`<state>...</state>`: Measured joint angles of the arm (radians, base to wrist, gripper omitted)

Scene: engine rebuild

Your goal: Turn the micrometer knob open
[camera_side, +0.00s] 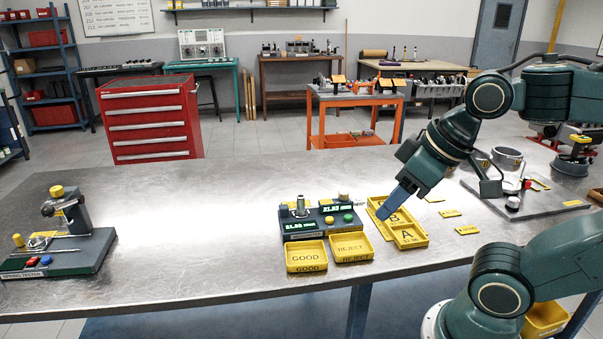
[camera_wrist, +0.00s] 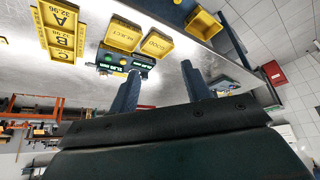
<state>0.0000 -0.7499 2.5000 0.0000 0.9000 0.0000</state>
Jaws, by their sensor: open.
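The dark green gauge station (camera_side: 320,222) stands on the metal bench in the middle of the side view, with two lit displays and yellow and green buttons. A small pale knob (camera_side: 344,197) sticks up at its back right, and a metal post (camera_side: 300,208) stands at its left. I cannot tell for certain which is the micrometer knob. The station (camera_wrist: 128,62) also shows in the wrist view, upside down, beyond my fingers. My gripper (camera_wrist: 160,68) is open with nothing between its blue fingers. In the side view, my gripper (camera_side: 382,213) hangs right of the station, apart from the knob.
Yellow GOOD (camera_side: 305,257) and REJECT (camera_side: 351,247) trays lie before the station. A yellow tray marked A and B (camera_side: 409,236) lies under my gripper. A spring tester (camera_side: 60,245) stands far left. Small yellow labels and a metal plate (camera_side: 535,203) with parts lie right. Bench between tester and station is clear.

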